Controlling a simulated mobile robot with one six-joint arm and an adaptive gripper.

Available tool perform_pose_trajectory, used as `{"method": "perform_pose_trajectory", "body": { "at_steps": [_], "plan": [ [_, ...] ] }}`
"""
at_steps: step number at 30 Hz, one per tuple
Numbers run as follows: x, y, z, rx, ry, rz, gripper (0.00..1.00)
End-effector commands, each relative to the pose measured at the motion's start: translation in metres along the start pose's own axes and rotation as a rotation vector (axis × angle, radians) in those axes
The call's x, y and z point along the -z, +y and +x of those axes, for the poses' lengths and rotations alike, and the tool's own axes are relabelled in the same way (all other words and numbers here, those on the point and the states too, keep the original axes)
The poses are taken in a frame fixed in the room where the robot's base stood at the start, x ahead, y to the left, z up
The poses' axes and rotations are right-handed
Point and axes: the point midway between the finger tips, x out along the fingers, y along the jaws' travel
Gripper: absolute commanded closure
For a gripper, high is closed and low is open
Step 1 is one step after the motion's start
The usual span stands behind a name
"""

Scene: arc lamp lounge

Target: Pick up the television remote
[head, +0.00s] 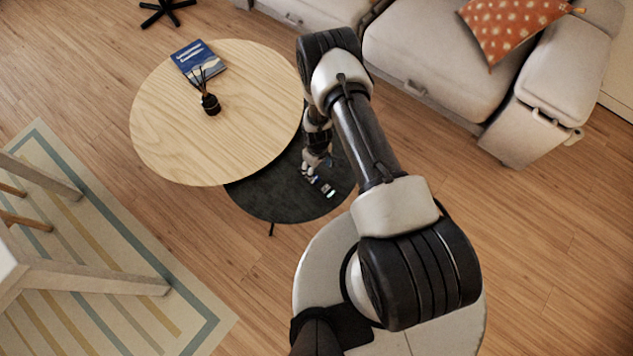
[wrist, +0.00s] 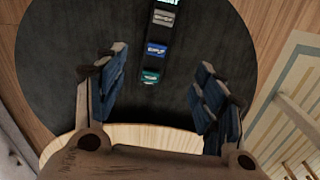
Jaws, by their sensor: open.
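A narrow black strip with teal, blue, grey and green patches lies on the dark round table (head: 262,203). It looks like the television remote (head: 322,186), though black on dark makes its outline hard to tell. In the wrist view the remote (wrist: 158,47) runs from the top edge down between my fingers. My gripper (head: 314,166) is over the dark table at the remote's far end in the head view. In the wrist view my gripper (wrist: 161,60) is open, its blue-padded fingers apart on either side of the strip, with no contact visible. The remote's upper end is cut off there.
A larger light wood round table (head: 165,130) overlaps the dark one, bearing a blue book (head: 199,62) and a black reed diffuser (head: 210,104). A beige sofa (head: 440,55) stands behind. A striped rug (head: 100,290) lies at left. Floor at right is clear.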

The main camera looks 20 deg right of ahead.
Motion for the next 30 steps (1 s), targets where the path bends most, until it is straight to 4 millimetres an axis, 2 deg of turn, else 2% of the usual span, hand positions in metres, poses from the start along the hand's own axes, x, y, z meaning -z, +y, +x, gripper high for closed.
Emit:
{"method": "perform_pose_trajectory", "body": {
  "at_steps": [1,3,9,17,25,30],
  "plan": [
    [-0.001,-0.001,0.017,0.001,-0.002,0.0,0.37],
    [-0.001,-0.001,0.033,0.001,-0.002,0.0,0.37],
    [0.0,0.0,0.069,0.0,0.0,0.001,0.37],
    [0.001,0.001,0.087,0.0,0.0,0.001,0.37],
    [0.006,0.003,0.127,0.001,-0.002,0.001,0.37],
    [0.007,0.004,0.134,0.0,0.0,0.001,0.37]
  ]
}}
